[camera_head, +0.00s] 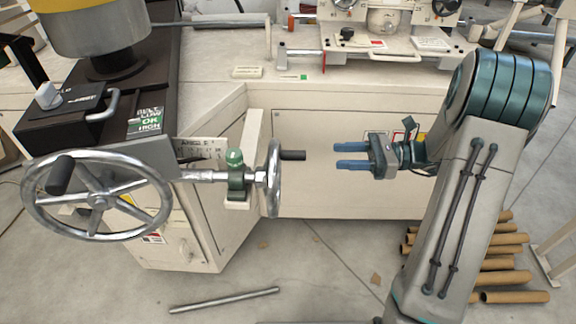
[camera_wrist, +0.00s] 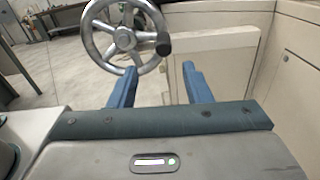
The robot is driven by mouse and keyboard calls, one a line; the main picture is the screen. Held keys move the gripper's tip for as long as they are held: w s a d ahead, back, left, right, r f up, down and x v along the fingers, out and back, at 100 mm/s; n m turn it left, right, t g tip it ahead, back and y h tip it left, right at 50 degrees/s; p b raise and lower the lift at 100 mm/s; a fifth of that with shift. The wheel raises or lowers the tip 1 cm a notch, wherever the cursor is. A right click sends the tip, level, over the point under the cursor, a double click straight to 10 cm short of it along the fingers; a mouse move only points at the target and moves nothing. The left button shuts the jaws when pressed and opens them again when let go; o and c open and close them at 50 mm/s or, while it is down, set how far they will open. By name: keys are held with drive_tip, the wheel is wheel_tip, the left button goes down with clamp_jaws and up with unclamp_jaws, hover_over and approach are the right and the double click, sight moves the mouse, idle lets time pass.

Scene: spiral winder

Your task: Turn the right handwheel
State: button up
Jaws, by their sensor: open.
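The right handwheel (camera_head: 273,179) is a metal wheel seen nearly edge-on in the head view, on a shaft with a green-capped bracket. Its dark handle (camera_head: 293,155) sticks out to the right, toward my gripper. My gripper (camera_head: 338,155) is open and empty, its two blue fingers pointing left, a short gap to the right of the handle. In the wrist view the same wheel (camera_wrist: 106,27) shows its face and spokes beyond the fingers. Its handle (camera_wrist: 164,44) lies ahead, roughly between the lines of my fingertips (camera_wrist: 160,70). Nothing is touching the fingers.
A larger left handwheel (camera_head: 98,195) with a dark handle stands at the left, below a black control box (camera_head: 95,110). The cream machine cabinet (camera_head: 320,190) is behind my gripper. A metal rod (camera_head: 224,299) and several cardboard tubes (camera_head: 510,265) lie on the floor.

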sight(281, 154)
drive_tip(key=a, duration=0.4)
drive_tip(key=a+b, duration=0.1)
drive_tip(key=a, duration=0.4)
drive_tip(key=a+b, duration=0.1)
drive_tip(key=a, duration=0.3)
drive_tip(key=shift+w+a+f, duration=0.2)
drive_tip(key=shift+w+a, duration=0.05)
drive_tip(key=shift+w, duration=0.15)
clamp_jaws()
